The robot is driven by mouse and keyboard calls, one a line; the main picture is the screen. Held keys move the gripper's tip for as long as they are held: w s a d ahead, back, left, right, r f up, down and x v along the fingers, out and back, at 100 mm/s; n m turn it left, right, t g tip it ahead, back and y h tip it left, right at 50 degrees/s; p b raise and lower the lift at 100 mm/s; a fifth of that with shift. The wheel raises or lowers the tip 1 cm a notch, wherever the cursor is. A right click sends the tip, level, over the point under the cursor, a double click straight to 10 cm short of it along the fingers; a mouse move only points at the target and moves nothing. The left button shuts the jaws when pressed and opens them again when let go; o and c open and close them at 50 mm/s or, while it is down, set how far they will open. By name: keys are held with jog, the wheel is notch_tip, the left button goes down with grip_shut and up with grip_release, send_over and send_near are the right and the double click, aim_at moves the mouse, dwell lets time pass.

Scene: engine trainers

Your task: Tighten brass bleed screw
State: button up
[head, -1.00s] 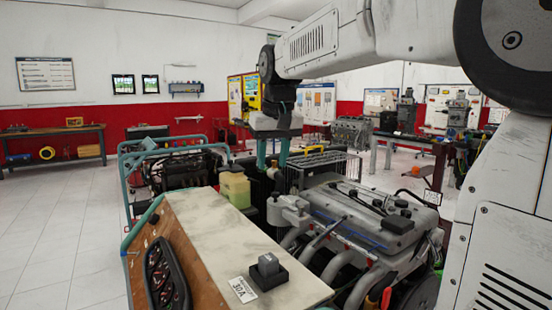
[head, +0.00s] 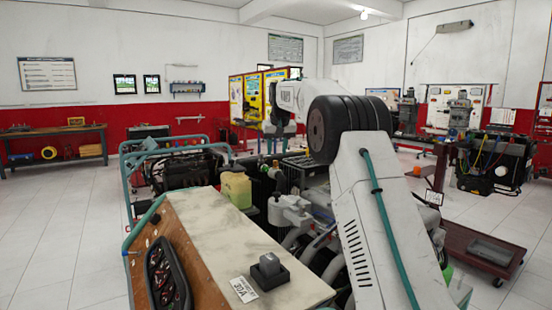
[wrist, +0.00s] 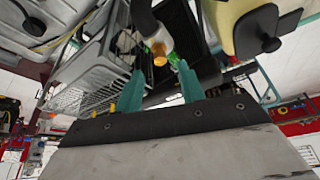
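The brass bleed screw (wrist: 159,60) shows in the wrist view as a small brass-orange tip on a grey and green fitting (wrist: 154,42), at the end of a dark hose. My gripper (wrist: 160,80) has its two teal fingers apart, one on each side of the screw's line in the picture. No contact between fingers and screw shows. In the head view my gripper (head: 268,146) is small, over the engine trainer beyond the tank, partly lost against the dark parts.
A translucent yellowish tank (head: 237,190) stands close by; it also shows with a black cap in the wrist view (wrist: 235,25). A pale-topped panel (head: 225,235) is in front. Open floor (head: 60,220) lies left.

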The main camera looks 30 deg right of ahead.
aim_at(275, 164)
jog(key=shift+x, duration=2)
grip_shut()
